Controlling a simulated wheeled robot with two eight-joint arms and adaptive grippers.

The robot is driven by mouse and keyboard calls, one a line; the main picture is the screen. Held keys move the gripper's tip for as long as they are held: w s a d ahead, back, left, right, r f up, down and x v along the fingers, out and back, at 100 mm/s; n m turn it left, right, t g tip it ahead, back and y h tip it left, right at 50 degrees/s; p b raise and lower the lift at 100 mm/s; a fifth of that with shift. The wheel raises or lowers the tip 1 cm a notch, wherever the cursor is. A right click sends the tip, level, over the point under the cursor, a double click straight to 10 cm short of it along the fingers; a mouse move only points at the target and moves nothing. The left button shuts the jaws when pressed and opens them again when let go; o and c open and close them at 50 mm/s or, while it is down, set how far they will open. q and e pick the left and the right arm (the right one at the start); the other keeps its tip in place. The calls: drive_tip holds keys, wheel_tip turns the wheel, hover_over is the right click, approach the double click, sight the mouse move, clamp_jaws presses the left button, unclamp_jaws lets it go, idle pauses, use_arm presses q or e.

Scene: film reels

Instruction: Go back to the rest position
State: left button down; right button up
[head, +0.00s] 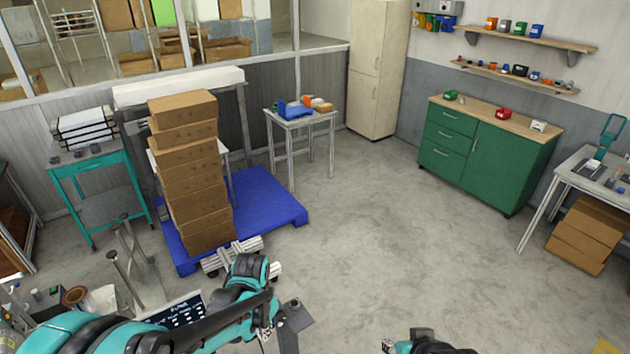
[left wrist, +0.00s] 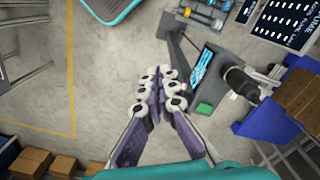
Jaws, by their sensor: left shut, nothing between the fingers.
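My left arm reaches in from the bottom left of the head view, bent over the floor in front of the blue pallet. My left gripper (left wrist: 159,82) shows best in the left wrist view, its purple fingers with white knobs closed together, empty, over bare floor. In the head view only a small part of it (head: 265,335) shows below the teal wrist. A small part of my right arm shows at the bottom edge, with what looks like the right gripper (head: 388,345); its fingers are too cut off to judge.
A blue pallet (head: 270,207) bears a tall stack of brown boxes (head: 195,180). A teal cart (head: 98,168) stands left, a green cabinet (head: 490,150) right. A grey stand with a screen (left wrist: 205,70) is close to my left gripper. The middle floor (head: 380,220) is clear.

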use_arm(q)
drive_tip(key=s+a+f+n+t+b, duration=0.2)
drive_tip(key=s+f+b, duration=0.3)
drive_tip(key=b, duration=0.9)
drive_tip(key=s+a+f+n+t+b, duration=0.2)
drive_tip(key=s+f+t+b, duration=0.3)
drive_tip(key=f+b, duration=0.5)
drive_tip(key=s+n+b, duration=0.1)
drive_tip(key=b, duration=0.4)
drive_tip(key=shift+a+f, duration=0.25)
drive_tip(key=shift+a, duration=0.1)
use_arm(e)
wheel_tip(320, 180, down, 29)
drive_tip(key=shift+s+r, duration=0.15)
drive_tip(key=shift+s, duration=0.25)
